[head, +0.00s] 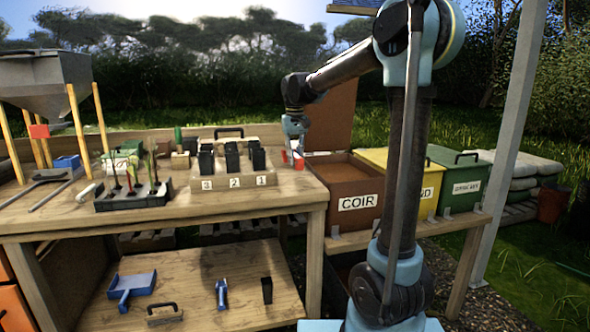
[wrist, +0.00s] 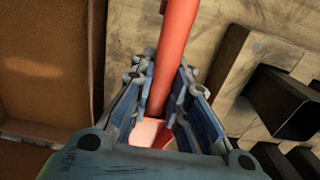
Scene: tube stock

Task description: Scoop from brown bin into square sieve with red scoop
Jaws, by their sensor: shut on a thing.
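My gripper (head: 296,143) is shut on the red scoop (head: 298,161), above the right end of the workbench beside the brown bin. In the wrist view, the fingers (wrist: 164,88) close around the red handle (wrist: 176,38); part of the scoop shows below between them. The brown bin (head: 341,183) is labelled COIR and stands right of the bench with its lid raised. Its brown inside (wrist: 45,60) fills the left of the wrist view. I cannot pick out the square sieve with certainty; a grey hopper (head: 45,78) on wooden legs stands at the far left.
A numbered wooden rack (head: 232,180) with black pots stands left of my gripper. A black tray (head: 132,196) with seedlings sits further left. Yellow (head: 402,172) and green (head: 462,185) bins stand right of the brown bin. The lower shelf (head: 190,300) holds several tools. The bench front is clear.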

